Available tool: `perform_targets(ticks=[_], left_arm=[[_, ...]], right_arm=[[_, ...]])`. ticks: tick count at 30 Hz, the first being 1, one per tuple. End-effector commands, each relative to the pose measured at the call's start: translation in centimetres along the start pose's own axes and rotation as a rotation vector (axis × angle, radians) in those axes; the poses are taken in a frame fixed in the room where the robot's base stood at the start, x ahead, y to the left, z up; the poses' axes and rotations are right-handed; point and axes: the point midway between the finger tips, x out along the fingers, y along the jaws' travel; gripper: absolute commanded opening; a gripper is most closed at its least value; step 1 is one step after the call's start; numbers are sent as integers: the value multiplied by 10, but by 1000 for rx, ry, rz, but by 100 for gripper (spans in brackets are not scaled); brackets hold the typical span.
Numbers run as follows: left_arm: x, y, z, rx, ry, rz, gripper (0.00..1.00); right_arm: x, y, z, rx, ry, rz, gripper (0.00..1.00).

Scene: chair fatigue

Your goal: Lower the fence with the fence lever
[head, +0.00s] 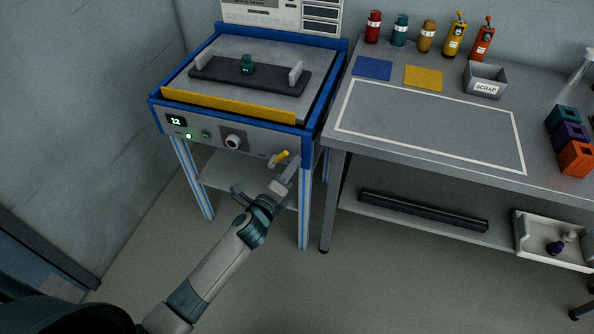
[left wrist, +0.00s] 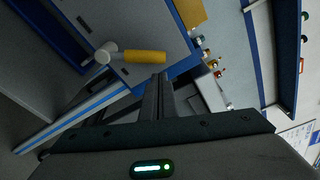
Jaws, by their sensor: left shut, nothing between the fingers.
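The fence lever has a yellow handle (head: 281,157) on a pale pivot, at the right end of the machine's front panel. In the left wrist view the yellow handle (left wrist: 145,57) lies across the picture, with its round pivot at its left end. The yellow fence (head: 225,104) stands up along the front edge of the machine's top. My left gripper (head: 295,165) is shut and empty, close to the right of the lever. In the left wrist view its closed fingertips (left wrist: 160,77) are just below the handle's free end; I cannot tell whether they touch. My right gripper is not in view.
The blue-edged machine (head: 321,98) carries a dark plate (head: 222,78) with a teal knob piece. A round dial (head: 235,142) and a "12" display (head: 176,121) are on its front. A grey workbench (head: 430,125) stands close at right, its marked area clear.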

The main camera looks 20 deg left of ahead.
Motion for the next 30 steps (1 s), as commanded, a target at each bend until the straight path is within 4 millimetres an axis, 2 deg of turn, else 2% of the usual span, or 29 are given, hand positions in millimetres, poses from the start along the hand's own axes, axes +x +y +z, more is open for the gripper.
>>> perform_targets(ticks=[6,21,30], left_arm=[[-5,-1,14,-1,-1,0,0],[-6,0,15,-8,-1,-2,0],[-6,-4,22,-91,-1,-14,0]], right_arm=[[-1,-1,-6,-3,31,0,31],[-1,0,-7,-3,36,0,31],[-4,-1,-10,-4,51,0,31]])
